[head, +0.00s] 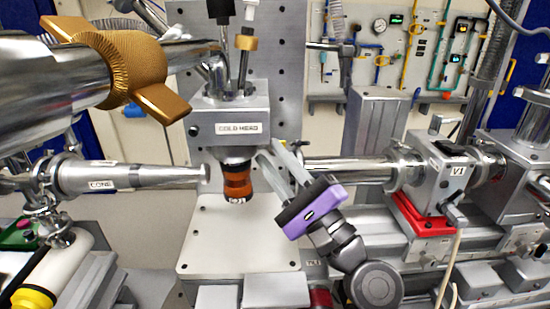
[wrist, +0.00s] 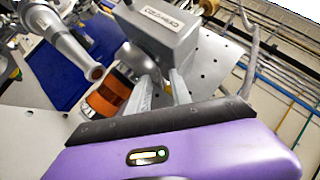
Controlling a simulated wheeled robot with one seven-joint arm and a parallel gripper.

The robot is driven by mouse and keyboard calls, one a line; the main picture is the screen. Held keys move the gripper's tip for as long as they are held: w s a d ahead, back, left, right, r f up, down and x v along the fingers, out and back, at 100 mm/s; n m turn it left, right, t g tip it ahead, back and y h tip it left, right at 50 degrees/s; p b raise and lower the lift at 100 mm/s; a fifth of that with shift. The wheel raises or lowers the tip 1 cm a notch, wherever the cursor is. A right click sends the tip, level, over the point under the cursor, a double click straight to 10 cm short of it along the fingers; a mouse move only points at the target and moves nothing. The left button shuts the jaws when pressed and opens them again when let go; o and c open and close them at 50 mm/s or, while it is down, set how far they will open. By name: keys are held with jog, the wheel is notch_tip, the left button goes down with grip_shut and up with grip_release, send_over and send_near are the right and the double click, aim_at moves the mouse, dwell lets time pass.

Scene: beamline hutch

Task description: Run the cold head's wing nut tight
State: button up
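The block labelled COLD HEAD (head: 238,128) stands at centre in the head view, and its underside shows in the wrist view (wrist: 160,28). An amber and black cylinder (head: 237,180) hangs below it; it also shows in the wrist view (wrist: 108,95), left of the fingers. My gripper (head: 270,153), with its purple body, reaches up from the lower right beside the cylinder. Its two grey fingers (wrist: 161,78) are apart, with nothing seen between them. A gold wing nut (head: 120,68) sits on a shiny tube at upper left, close to the head camera and away from my gripper.
The CONE tube (head: 130,176) ends just left of the amber cylinder. A steel pipe (head: 340,170) runs right to the V1 valve block (head: 448,170) on a red base. A pale plate (head: 240,245) lies below.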

grip_shut()
jog(key=shift+d+r+n+g+p, duration=0.1)
jog(key=shift+r+n+g+p, duration=0.05)
jog(key=shift+n+g+p, duration=0.85)
grip_release()
